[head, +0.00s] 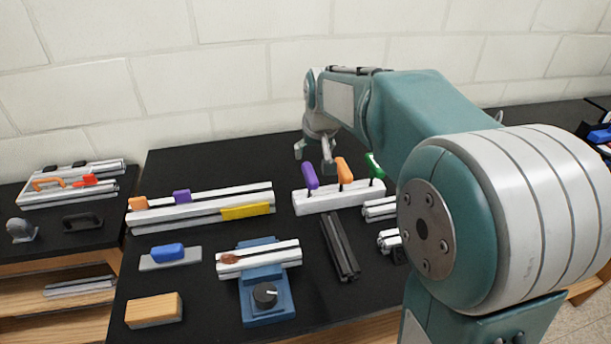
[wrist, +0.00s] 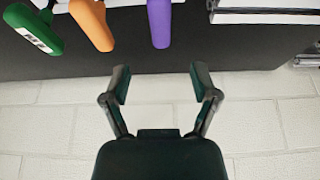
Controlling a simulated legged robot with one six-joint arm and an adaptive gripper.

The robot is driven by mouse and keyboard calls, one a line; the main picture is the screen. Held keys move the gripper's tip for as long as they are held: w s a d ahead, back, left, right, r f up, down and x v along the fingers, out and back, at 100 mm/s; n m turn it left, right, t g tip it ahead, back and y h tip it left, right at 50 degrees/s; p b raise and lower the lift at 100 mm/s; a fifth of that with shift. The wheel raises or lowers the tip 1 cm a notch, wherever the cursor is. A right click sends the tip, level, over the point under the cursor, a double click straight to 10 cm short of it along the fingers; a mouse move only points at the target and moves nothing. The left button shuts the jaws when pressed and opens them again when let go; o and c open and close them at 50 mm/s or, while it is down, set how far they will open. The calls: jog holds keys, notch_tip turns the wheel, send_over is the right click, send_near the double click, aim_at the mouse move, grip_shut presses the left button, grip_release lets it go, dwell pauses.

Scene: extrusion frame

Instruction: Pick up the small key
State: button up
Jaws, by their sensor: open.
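Three T-handled keys stand in a pale extrusion block (head: 338,201) at the back right of the bench. Their handles are purple (head: 310,176), orange (head: 344,170) and green (head: 375,166). I cannot tell for certain which is the small key. My gripper (head: 313,157) is open and empty, behind and above the purple handle, near the wall. In the wrist view its fingers (wrist: 161,82) are spread below the purple handle (wrist: 160,22), apart from it. The orange handle (wrist: 92,25) and green handle (wrist: 34,29) show to the left there.
The black bench (head: 200,300) holds long extrusions (head: 205,206), a blue clamp with a black knob (head: 265,296), a wooden block (head: 154,309), a blue-handled tool (head: 168,252) and dark bars (head: 340,246). The white block wall (head: 220,90) stands close behind my gripper.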

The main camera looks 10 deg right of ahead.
aim_at(307, 172)
jog(key=f, duration=0.1)
jog(key=w+f, duration=0.1)
jog(key=d+f, duration=0.1)
jog(key=f, duration=0.1)
jog(key=shift+w, duration=0.2)
jog(key=f, duration=0.1)
jog(key=a+f, duration=0.1)
jog(key=w+a+f, duration=0.1)
jog(key=shift+f, duration=0.25)
jog(key=shift+w+d+f, duration=0.15)
jog(key=shift+w+f, duration=0.05)
jog(key=shift+f, duration=0.35)
jog(key=shift+w+d+f, duration=0.15)
jog(key=shift+f, duration=0.35)
jog(key=shift+w+d+f, duration=0.15)
jog(key=shift+d+f, duration=0.05)
jog(key=shift+d, duration=0.15)
jog(key=shift+a, duration=0.4)
grip_shut()
